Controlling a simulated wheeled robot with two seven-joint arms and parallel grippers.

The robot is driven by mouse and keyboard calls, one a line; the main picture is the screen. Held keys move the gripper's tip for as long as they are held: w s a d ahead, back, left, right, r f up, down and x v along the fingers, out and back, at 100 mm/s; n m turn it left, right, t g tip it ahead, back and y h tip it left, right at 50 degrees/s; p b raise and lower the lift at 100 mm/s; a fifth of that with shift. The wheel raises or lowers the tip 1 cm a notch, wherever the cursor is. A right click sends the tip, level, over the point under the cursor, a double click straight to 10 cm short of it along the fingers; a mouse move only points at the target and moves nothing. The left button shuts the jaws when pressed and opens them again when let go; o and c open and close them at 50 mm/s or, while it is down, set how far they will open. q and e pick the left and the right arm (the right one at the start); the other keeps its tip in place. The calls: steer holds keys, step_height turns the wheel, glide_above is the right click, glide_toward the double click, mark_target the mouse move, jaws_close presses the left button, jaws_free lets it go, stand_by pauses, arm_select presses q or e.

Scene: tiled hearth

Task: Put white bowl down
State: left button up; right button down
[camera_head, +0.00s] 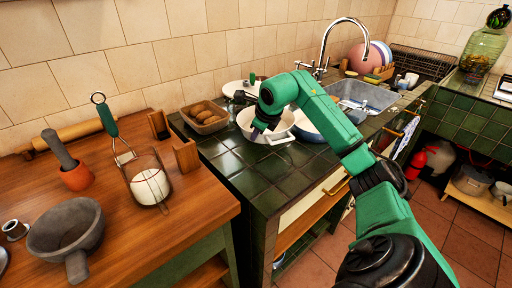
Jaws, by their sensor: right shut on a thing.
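The white bowl (284,126) is over the dark green tiled counter, right of the basket of brown things. My right gripper (259,131) reaches down into it from above and is shut on it. The wrist and green forearm hide part of the bowl. I cannot tell whether its base touches the tiles. My left gripper is not in view.
The brown basket (204,118) is close on the left, with a white plate (240,87) behind. The front tiles (262,187) are clear. The sink (362,94) lies farther right.

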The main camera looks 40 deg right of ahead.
steer(key=f, duration=0.3)
steer(key=shift+s, duration=0.2)
steer(key=shift+f, duration=0.4)
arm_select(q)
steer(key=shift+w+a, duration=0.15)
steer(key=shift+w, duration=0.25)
arm_select(e)
steer(key=shift+w, duration=0.1)
steer(key=c, duration=1)
jaws_free()
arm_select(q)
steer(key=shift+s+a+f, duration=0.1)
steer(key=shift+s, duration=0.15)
